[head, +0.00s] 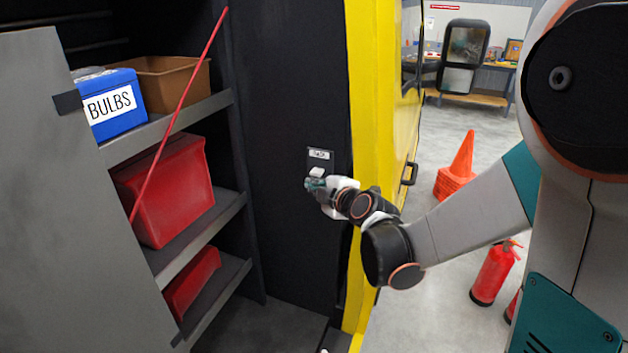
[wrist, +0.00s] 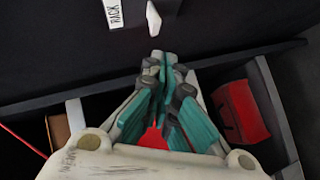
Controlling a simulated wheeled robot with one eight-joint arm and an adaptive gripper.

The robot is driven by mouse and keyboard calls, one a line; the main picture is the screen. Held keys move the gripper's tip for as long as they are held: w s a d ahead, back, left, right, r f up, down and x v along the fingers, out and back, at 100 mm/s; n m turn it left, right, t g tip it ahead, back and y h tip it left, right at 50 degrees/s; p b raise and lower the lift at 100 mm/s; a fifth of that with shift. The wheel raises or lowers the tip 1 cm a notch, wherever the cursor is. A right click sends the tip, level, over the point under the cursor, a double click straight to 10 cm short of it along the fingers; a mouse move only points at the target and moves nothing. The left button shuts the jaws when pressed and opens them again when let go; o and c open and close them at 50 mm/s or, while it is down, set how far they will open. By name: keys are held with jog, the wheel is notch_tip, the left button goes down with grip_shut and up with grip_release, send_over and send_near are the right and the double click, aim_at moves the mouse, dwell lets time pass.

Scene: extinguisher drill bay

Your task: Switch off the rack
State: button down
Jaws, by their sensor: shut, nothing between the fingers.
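The rack switch is a small white lever (head: 317,172) on a dark plate on the black panel at the rack's right side. A white label (head: 319,154) sits above it. In the wrist view the label (wrist: 113,13) reads RACK, and the white lever (wrist: 153,18) stands beside it at the top edge. My gripper (head: 312,185) is shut and empty, just below the lever in the head view. In the wrist view its closed fingertips (wrist: 159,58) point toward the lever, with a visible gap between. I cannot tell the depth of that gap.
Shelves on the left hold a blue BULBS bin (head: 112,104), a brown bin (head: 170,82) and red bins (head: 172,190). A thin red pole (head: 180,112) leans across them. A yellow cabinet side (head: 372,120) is right of the panel. Orange cones (head: 457,172) and a fire extinguisher (head: 494,272) stand beyond.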

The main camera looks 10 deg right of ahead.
jog(key=v, duration=0.3)
jog(key=f+v, duration=0.1)
jog(key=v, duration=0.1)
jog(key=shift+s+r, duration=0.15)
jog(key=shift+s, duration=0.2)
jog(key=shift+s, duration=0.1)
jog(key=s+f+m+g+h+b, duration=0.1)
jog(key=s+f+m+g+b, duration=0.2)
jog(key=s+f+m+b, duration=0.5)
jog(key=s+f+m+g+h+b, duration=0.1)
jog(key=s+f+m+g+b, duration=0.3)
jog(key=s, duration=1.3)
notch_tip(320, 180, down, 7)
jog(key=m+b, duration=0.4)
jog(key=b, duration=0.2)
jog(key=shift+d+m+h+b, duration=0.25)
jog(key=shift+m+h+b, duration=0.05)
jog(key=shift+h, duration=0.1)
jog(key=shift+s, duration=0.1)
